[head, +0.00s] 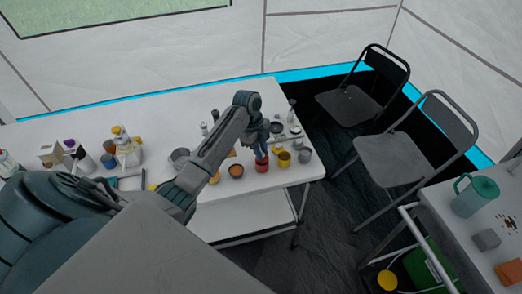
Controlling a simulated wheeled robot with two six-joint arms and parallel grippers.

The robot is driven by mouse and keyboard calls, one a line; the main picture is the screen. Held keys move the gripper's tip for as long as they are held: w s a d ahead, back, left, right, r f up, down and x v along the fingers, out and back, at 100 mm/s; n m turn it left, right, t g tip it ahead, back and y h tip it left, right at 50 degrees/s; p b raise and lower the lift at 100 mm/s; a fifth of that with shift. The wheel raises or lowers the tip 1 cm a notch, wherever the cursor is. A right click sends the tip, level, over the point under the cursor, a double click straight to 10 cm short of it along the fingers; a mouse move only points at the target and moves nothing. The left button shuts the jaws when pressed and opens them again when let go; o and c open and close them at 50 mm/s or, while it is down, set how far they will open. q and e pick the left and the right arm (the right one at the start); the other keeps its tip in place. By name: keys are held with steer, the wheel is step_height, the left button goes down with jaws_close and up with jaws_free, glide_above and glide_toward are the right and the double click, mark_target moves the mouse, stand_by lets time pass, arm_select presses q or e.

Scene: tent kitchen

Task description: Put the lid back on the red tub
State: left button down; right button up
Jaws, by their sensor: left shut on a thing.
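The red tub (262,166) stands upright near the right end of the long white table. My left gripper (259,152) reaches down from above to the top of the tub. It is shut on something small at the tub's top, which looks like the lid. The fingers cover most of it, and I cannot tell whether it sits flat on the rim. My right gripper is not in view.
An orange-topped pot (236,171) stands left of the tub, and a yellow cup (284,159) and a grey cup (305,155) stand right of it. The white table (265,181) ends just beyond them. Two folding chairs (393,158) stand further right.

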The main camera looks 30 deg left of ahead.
arm_select(q)
steer(key=shift+p, duration=0.3)
steer(key=shift+f, duration=0.15)
stand_by(1.1)
steer(key=shift+p, duration=0.5)
stand_by(0.5)
steer(key=c, duration=0.8)
jaws_free()
steer(key=shift+o, duration=0.2)
